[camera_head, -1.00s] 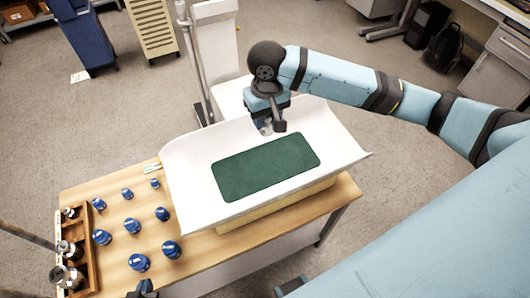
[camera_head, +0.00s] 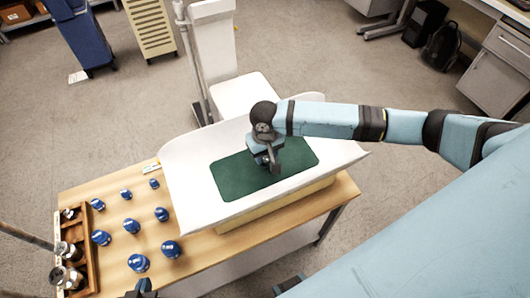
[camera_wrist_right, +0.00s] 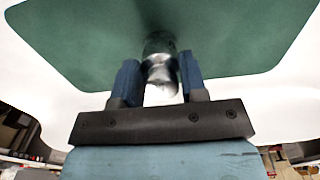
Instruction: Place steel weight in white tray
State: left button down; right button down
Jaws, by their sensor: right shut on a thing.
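The white tray (camera_head: 190,200) stands on the wooden table with a green mat (camera_head: 230,180) on its floor. My right gripper (camera_head: 268,166) is over the mat, pointing down, near its middle. In the right wrist view, its two blue fingers (camera_wrist_right: 160,80) are shut on a shiny steel weight (camera_wrist_right: 160,72). The weight is just above or touching the green mat; I cannot tell which. In the head view the weight is hidden by the gripper. My left gripper (camera_head: 142,290) shows only in part at the bottom edge, and its fingers are unclear.
Several blue weights (camera_head: 138,262) stand on the wooden table (camera_head: 190,262) left of the tray. A wooden rack (camera_head: 88,255) with several metal weights is at the table's left edge. A white chair (camera_head: 245,95) stands behind the tray.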

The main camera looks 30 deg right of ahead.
jog(key=c, duration=0.7)
grip_release()
jog(key=shift+o, duration=0.2)
notch_tip(320, 180, up, 12)
dwell(0.3)
